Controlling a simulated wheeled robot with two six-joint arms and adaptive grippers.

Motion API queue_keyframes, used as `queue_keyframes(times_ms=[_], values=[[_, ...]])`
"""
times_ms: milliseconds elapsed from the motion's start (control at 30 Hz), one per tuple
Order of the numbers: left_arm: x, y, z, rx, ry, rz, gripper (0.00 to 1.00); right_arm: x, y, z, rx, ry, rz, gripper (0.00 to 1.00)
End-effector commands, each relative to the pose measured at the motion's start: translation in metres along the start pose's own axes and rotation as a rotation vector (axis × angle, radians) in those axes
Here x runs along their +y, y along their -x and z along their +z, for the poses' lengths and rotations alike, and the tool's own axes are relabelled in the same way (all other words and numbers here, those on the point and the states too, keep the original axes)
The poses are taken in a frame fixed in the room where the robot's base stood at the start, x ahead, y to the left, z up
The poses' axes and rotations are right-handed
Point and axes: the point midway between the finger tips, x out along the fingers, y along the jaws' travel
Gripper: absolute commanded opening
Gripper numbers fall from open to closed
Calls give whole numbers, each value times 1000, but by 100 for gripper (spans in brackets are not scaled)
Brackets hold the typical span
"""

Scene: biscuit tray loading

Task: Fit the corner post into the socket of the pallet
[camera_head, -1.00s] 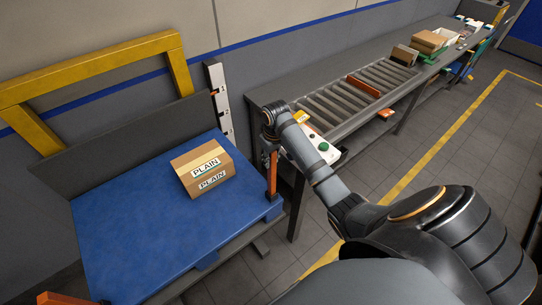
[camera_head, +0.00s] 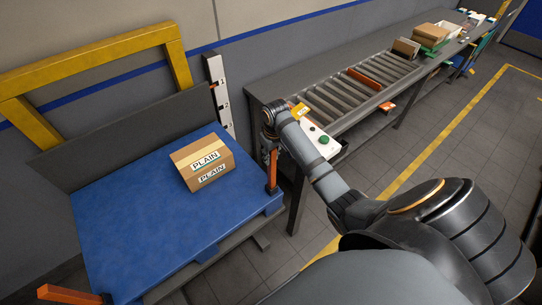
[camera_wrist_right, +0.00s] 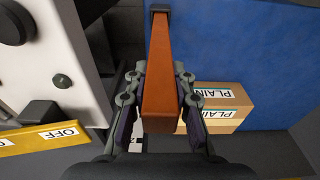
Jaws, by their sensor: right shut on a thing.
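The orange corner post (camera_head: 272,174) stands roughly upright at the right front corner of the blue pallet (camera_head: 125,235). My right gripper (camera_head: 269,150) is shut on its upper part. In the right wrist view the post (camera_wrist_right: 161,70) runs between the fingers of the right gripper (camera_wrist_right: 160,100). Its far end meets a dark socket (camera_wrist_right: 160,8) at the pallet's edge. I cannot tell how deep it sits there. My left gripper is not in view.
A carton marked PLAIN (camera_head: 203,163) lies on the pallet, left of the post. Another orange post (camera_head: 68,293) shows at the lower left. A roller conveyor (camera_head: 350,100) with a white control box (camera_head: 318,138) stands right of my right gripper.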

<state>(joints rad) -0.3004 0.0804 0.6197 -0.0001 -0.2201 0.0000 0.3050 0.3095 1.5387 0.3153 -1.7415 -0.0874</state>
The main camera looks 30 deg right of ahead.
Motion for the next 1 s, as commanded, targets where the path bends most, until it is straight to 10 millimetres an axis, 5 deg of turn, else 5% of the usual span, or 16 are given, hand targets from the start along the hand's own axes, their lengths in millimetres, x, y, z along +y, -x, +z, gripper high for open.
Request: queue_keyframes(times_ms=[667, 700, 867, 1000], values=[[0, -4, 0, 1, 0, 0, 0, 0, -14, 1, 0, 0, -1, 0], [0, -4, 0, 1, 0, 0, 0, 0, -14, 1, 0, 0, 0, 28], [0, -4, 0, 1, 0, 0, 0, 0, -13, 1, 0, 0, 0, 49], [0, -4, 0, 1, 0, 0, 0, 0, -13, 1, 0, 0, 0, 50]])
